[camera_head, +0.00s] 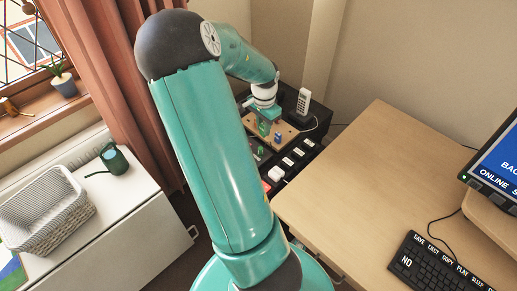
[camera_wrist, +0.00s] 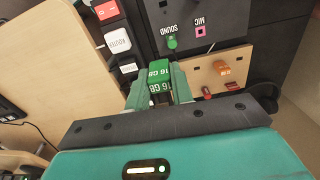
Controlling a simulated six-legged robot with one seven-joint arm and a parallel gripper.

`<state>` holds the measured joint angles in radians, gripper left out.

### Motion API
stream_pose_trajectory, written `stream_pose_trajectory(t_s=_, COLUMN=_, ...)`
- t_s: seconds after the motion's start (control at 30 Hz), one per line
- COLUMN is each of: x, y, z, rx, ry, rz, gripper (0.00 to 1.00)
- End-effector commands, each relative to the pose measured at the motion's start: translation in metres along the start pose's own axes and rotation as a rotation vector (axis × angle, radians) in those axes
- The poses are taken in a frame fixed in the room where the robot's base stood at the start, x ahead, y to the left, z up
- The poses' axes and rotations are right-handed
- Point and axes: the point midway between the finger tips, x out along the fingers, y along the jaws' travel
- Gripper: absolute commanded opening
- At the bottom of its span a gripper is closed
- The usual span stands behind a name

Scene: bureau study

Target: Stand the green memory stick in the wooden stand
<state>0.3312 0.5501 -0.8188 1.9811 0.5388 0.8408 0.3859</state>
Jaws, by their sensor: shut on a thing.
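My gripper (camera_wrist: 158,82) is shut on the green memory stick (camera_wrist: 159,76), which has white "16 GB" lettering and sits between the two fingertips in the wrist view. The wooden stand (camera_wrist: 200,76) is a pale board just right of the fingers there, with an orange stick (camera_wrist: 222,68) and small red pieces (camera_wrist: 231,86) on it. In the head view my gripper (camera_head: 265,120) is over the left part of the stand (camera_head: 291,130), where a small blue piece (camera_head: 278,137) also shows. The lower end of the green stick is hidden, so I cannot tell whether it touches the stand.
A black panel (camera_wrist: 221,17) has a green plug (camera_wrist: 172,43) at its SOUND socket and a pink MIC socket. Labelled switches (camera_wrist: 117,40) line its side. A white phone (camera_head: 303,102) stands behind the stand. A wooden desk (camera_head: 370,165) lies to the right.

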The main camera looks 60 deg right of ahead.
Motion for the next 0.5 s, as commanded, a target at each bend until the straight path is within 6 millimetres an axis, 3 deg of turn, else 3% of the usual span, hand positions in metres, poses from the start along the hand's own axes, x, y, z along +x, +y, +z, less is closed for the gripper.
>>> stream_pose_trajectory(t_s=0.03, x=0.004, y=-0.01, z=-0.016, rx=0.003, ry=0.003, rz=0.004, gripper=0.03)
stream_pose_trajectory(t_s=0.2, x=0.022, y=-0.044, z=-0.058, rx=-0.011, ry=0.001, rz=0.004, gripper=0.03)
stream_pose_trajectory(t_s=0.33, x=0.04, y=-0.064, z=-0.083, rx=-0.025, ry=0.0, rz=0.004, gripper=0.03)
stream_pose_trajectory(t_s=0.5, x=0.057, y=-0.079, z=-0.1, rx=-0.041, ry=0.0, rz=0.0, gripper=0.03)
